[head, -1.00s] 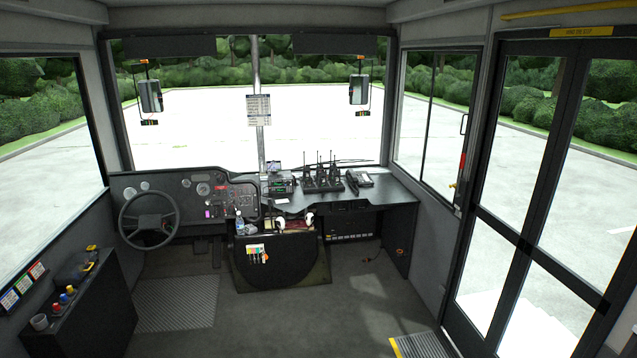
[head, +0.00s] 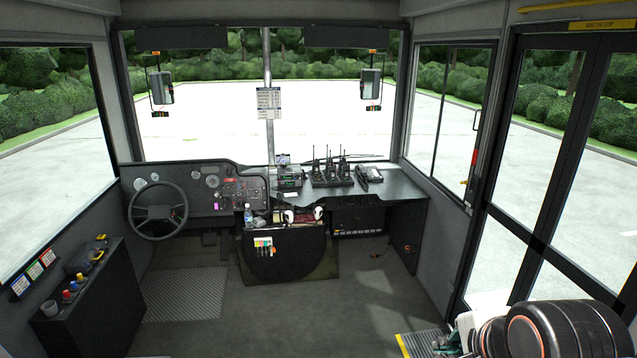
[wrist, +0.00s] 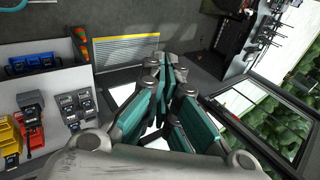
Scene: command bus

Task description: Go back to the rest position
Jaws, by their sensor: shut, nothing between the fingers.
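My gripper (wrist: 163,62) shows in the middle of the wrist view, with teal pads and grey links. Its fingers are together and nothing is between them. In the head view my arm comes in at the lower right corner, in front of the door; the fingertips are not clear there.
The bus cab has a steering wheel (head: 158,212), a dashboard with radios (head: 331,172) and a dark side console (head: 75,300). Glass doors (head: 570,190) stand at the right. The wrist view shows a shelf with devices (wrist: 75,108) and a yellow-edged step (wrist: 125,48). The middle floor is clear.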

